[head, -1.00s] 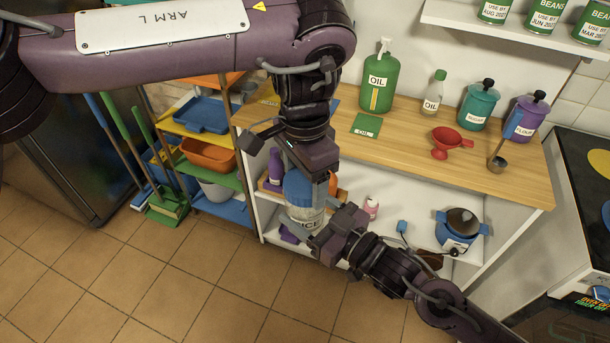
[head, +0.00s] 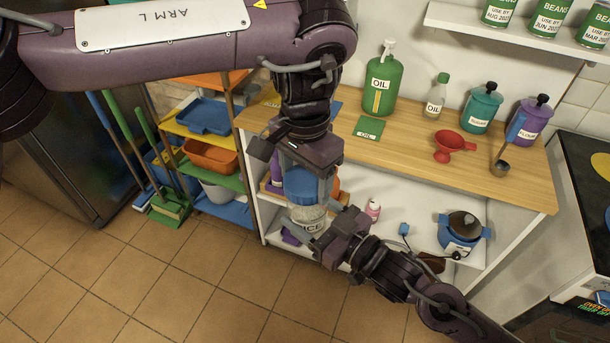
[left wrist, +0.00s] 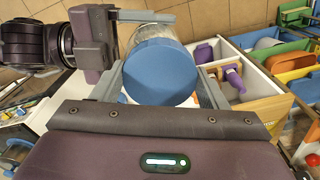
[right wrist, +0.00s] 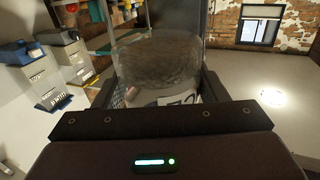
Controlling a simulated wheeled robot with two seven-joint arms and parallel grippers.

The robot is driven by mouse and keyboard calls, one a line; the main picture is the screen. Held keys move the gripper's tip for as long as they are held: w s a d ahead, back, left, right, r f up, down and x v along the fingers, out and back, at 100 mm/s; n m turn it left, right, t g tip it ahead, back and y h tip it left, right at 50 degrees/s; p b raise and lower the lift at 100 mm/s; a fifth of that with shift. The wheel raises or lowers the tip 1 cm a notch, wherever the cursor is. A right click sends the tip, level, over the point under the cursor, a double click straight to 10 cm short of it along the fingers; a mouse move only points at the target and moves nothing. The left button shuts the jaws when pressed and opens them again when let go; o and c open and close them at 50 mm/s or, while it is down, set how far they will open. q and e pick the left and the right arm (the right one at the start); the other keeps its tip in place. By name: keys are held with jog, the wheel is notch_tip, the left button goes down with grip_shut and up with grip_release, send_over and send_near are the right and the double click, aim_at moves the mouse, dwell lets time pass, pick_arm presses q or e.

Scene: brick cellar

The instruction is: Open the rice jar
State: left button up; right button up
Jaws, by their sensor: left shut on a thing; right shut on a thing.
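The rice jar (head: 306,214) is a clear glass jar with a white RICE label and pale contents. It is held in front of the shelf unit. Its blue lid (head: 301,187) is at its top; it fills the middle of the left wrist view (left wrist: 160,73). I cannot tell whether there is a gap between lid and glass. My left gripper (head: 307,187) comes from above, its fingers on both sides of the lid. My right gripper (head: 316,232) is shut on the jar's body from the front right. The right wrist view shows the glass (right wrist: 155,62) up close.
The wooden counter (head: 400,148) behind holds a green oil bottle (head: 381,83), a red funnel (head: 453,145) and sugar and flour canisters. A blue cooker (head: 460,232) stands on the lower shelf. The tiled floor (head: 200,290) in front is clear.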

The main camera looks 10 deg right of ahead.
pick_arm(q)
jog(key=shift+r, duration=1)
